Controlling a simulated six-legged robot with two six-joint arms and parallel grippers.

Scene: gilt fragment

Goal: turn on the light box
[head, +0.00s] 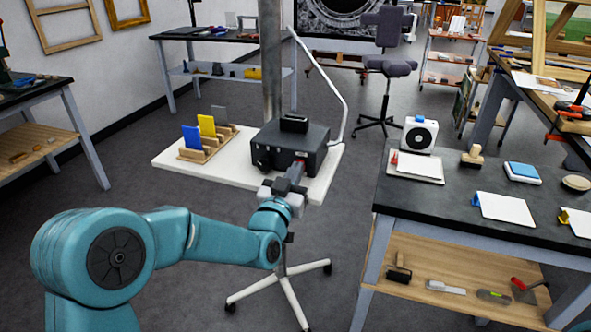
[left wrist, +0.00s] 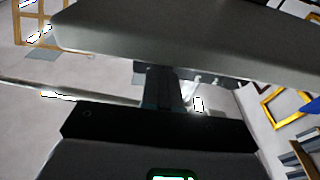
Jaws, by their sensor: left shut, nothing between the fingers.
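A black box (head: 290,148), which looks like the light box, sits on a white stand top (head: 190,168). A small dark block is on its top. My left gripper (head: 298,166) is shut and empty, with its tips at the box's near face, toward its right side. I cannot tell whether they touch it. In the left wrist view, the gripper's fingers (left wrist: 163,80) reach up to a large dark grey surface (left wrist: 190,45), likely the box. No switch is clearly visible; the gripper covers part of the near face. My right gripper is out of view.
A wooden rack (head: 208,146) with blue, yellow and grey cards stands left of the box. A metal pole (head: 271,60) rises behind it, and a white bent arm curves on its right. A dark workbench (head: 450,205) with several items is at right.

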